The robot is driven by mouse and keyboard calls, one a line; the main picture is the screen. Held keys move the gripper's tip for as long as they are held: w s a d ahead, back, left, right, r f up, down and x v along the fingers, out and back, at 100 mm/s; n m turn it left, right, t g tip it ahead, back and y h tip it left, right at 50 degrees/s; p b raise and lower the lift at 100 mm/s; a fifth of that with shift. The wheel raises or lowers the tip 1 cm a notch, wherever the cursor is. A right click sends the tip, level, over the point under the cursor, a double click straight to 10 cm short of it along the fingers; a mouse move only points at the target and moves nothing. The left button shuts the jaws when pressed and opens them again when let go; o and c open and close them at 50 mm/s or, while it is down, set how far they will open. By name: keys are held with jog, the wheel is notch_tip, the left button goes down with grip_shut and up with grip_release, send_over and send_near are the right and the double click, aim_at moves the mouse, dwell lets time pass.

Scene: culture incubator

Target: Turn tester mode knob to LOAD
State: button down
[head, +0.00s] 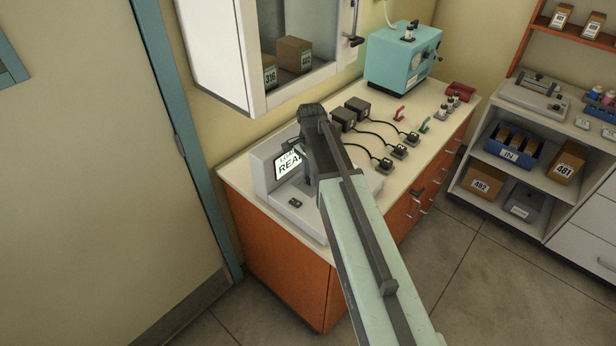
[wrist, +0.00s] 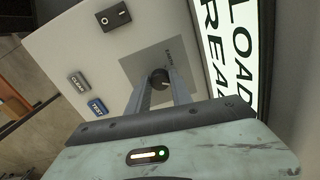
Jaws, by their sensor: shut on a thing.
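The tester (head: 265,178) is a light grey unit at the near left end of the counter, partly hidden by my arm in the head view. In the wrist view its panel (wrist: 75,45) shows a dark round knob (wrist: 160,77) on a grey square plate. The lit display (wrist: 228,50) beside it shows "LOAD" and "READ", the second word partly cut off. My gripper (wrist: 160,90) is shut on the knob, with a finger on each side of it. The knob's pointer and most plate markings are too small or covered to read. In the head view my gripper (head: 308,170) hides the knob.
The tester panel also has a black rocker switch (wrist: 114,16), a grey CLEAR button (wrist: 78,82) and a blue TEST button (wrist: 97,107). Black adapters (head: 357,108) with cables lie behind on the counter (head: 420,95). A white wall cabinet (head: 225,55) hangs above. A teal device (head: 390,65) stands farther back.

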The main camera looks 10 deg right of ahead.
jog(key=shift+s+d+m, duration=0.1)
jog(key=shift+m, duration=1.5)
jog(key=c, duration=1.1)
grip_release()
jog(key=shift+c, duration=0.2)
jog(key=shift+r+p, duration=0.5)
notch_tip(320, 180, up, 7)
jog(key=p, duration=0.7)
jog(key=shift+f, duration=0.1)
